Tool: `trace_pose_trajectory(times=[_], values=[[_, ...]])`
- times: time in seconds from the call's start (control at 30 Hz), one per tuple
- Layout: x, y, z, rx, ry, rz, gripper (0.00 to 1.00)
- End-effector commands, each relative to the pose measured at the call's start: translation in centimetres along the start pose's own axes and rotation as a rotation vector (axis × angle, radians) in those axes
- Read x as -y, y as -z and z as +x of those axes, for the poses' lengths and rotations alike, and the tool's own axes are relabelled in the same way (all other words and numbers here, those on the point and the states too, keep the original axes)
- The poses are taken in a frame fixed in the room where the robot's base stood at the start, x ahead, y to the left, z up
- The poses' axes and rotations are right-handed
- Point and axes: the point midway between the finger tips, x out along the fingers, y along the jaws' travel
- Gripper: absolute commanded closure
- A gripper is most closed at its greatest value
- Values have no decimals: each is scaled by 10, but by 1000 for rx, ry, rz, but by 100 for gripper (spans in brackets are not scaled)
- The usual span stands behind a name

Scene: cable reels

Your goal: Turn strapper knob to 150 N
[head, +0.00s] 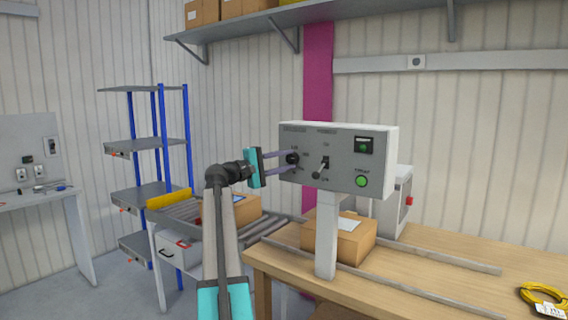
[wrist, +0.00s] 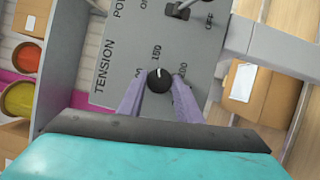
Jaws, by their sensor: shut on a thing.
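The strapper's grey control panel (head: 338,157) stands above the wooden bench. Its black tension knob (head: 292,158) is at the panel's left side, and it also shows in the wrist view (wrist: 158,81). The word TENSION and numbers are printed around it; 150 is legible, the others are partly hidden. The knob's white mark points up toward 150 in the wrist view. My gripper (wrist: 158,95) is shut on the knob, one purple finger on each side. In the head view my gripper (head: 293,162) reaches the panel from the left.
A power switch lever (head: 321,169) sits right of the knob, with a green button (head: 361,181) further right. A cardboard box (head: 339,238) lies under the panel. Another box (head: 232,209) sits on the roller conveyor (head: 185,211). A yellow cable coil (head: 543,298) lies on the bench.

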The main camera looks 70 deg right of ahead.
Motion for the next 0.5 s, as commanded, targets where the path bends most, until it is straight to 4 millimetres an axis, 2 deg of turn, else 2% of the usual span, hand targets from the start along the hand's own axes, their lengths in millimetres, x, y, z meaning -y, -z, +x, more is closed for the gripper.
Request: trace_pose_trajectory(times=[0.17,0.2,0.3,0.5], values=[[-5,3,0,-10,-10,0,91],[-4,3,0,-10,-10,-1,64],[-4,3,0,-9,-9,-1,50],[-2,2,0,-7,-6,-2,50]])
